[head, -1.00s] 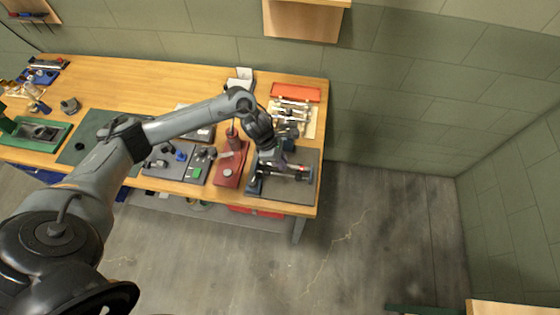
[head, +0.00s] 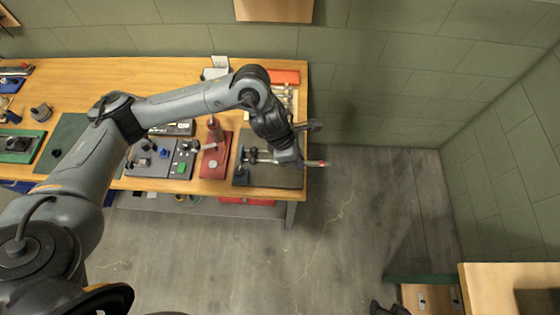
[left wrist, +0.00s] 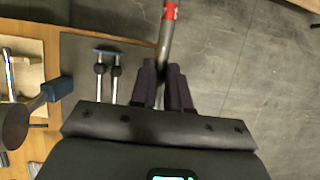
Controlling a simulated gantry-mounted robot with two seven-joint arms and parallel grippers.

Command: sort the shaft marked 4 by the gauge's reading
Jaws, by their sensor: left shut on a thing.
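My left gripper (head: 302,160) is shut on a metal shaft with a red band. The shaft (head: 318,163) sticks out past the bench's right end. In the left wrist view the shaft (left wrist: 165,38) rises from between the fingers (left wrist: 164,80), over the floor. The mark 4 is not readable. A dark plate (head: 285,178) with a metal fixture lies at the bench's right end, partly behind my gripper. In the wrist view the plate (left wrist: 80,45) carries two parallel rods (left wrist: 108,80). No gauge reading is legible. Dark prongs (head: 388,308) at the bottom edge may be my right gripper.
A red plate with a stand (head: 215,155) and a grey plate with small parts (head: 150,158) lie left of the dark plate. An orange tray (head: 285,77) is behind. A wooden cabinet (head: 430,298) stands at lower right. Open floor (head: 345,220) lies between.

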